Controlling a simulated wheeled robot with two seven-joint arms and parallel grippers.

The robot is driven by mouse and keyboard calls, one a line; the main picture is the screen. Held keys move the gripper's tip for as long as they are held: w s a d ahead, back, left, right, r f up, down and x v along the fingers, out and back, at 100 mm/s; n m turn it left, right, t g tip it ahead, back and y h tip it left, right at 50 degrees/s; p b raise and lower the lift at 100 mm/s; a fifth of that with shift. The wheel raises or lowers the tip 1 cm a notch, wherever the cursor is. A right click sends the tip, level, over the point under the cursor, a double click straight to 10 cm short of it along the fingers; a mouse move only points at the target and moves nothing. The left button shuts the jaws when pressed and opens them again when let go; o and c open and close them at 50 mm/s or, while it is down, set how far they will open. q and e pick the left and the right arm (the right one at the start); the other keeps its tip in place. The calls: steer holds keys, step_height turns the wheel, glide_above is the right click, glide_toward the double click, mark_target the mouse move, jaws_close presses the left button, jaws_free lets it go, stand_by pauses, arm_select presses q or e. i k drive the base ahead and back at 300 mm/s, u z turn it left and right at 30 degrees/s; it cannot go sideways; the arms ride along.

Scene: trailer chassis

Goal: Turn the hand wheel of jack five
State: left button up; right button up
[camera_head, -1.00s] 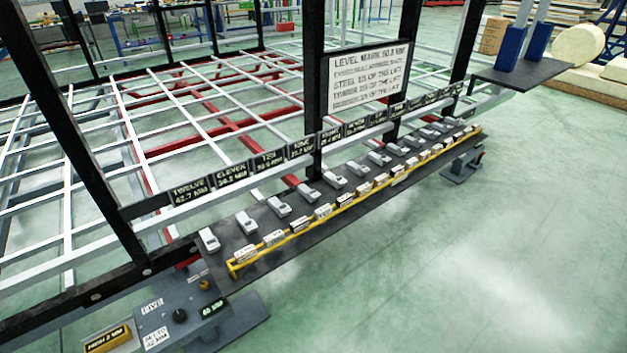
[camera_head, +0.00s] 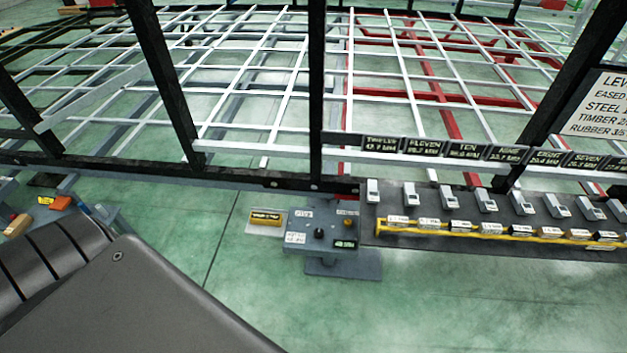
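A row of black number plates (camera_head: 435,147) hangs on the chassis rail, reading twelve, eleven, ten, nine, eight and seven from left to right. No plate for five and no hand wheel that I can tell as jack five's is in view. Below the plates, several light grey devices (camera_head: 449,197) stand on a dark shelf (camera_head: 385,240). Neither of my grippers is in view.
A yellow rail (camera_head: 470,233) runs along the shelf's front. A white sign (camera_head: 600,107) hangs at right. Green floor in front is clear.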

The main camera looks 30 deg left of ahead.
mark_target(319, 233)
steer(key=u, duration=0.85)
